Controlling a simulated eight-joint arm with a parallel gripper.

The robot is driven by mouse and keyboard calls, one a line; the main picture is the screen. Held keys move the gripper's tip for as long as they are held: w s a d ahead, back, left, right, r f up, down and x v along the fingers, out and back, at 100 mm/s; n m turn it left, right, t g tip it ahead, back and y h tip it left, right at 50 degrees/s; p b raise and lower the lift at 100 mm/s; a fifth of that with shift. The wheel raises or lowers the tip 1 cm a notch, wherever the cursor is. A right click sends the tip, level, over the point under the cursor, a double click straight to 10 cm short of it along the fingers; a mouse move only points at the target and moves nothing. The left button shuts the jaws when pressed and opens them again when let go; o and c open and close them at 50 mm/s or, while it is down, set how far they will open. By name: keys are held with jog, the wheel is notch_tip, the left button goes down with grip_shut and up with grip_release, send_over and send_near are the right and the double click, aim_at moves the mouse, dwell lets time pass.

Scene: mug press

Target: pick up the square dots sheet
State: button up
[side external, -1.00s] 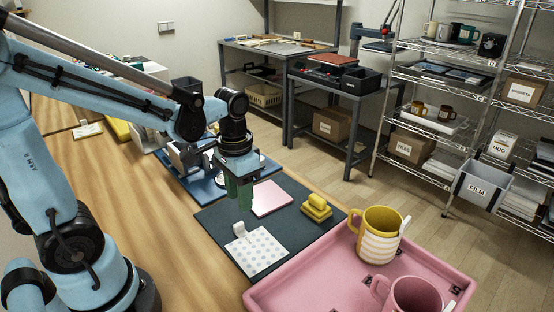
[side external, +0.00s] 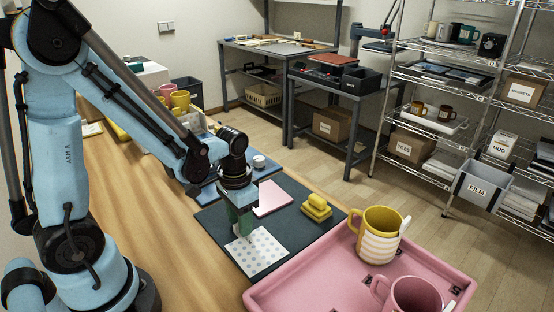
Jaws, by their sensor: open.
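The square dots sheet (side external: 258,254) is white with grey dots. It lies flat on the dark mat (side external: 218,220), near the mat's front left edge. The tab is mostly hidden behind the fingers. My gripper is open; the gap between its fingers is hard to see from this side. I cannot tell whether the fingertips touch the sheet.
A plain pink sheet (side external: 272,197) and a yellow handled block (side external: 317,207) sit on the mat. A pink tray (side external: 330,287) at the front right holds a yellow striped mug (side external: 378,235) and a pink mug (side external: 411,295). Bare wooden table (side external: 150,215) lies to the left.

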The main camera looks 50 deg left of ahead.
jog(key=shift+c, duration=0.3)
grip_shut()
dwell(0.3)
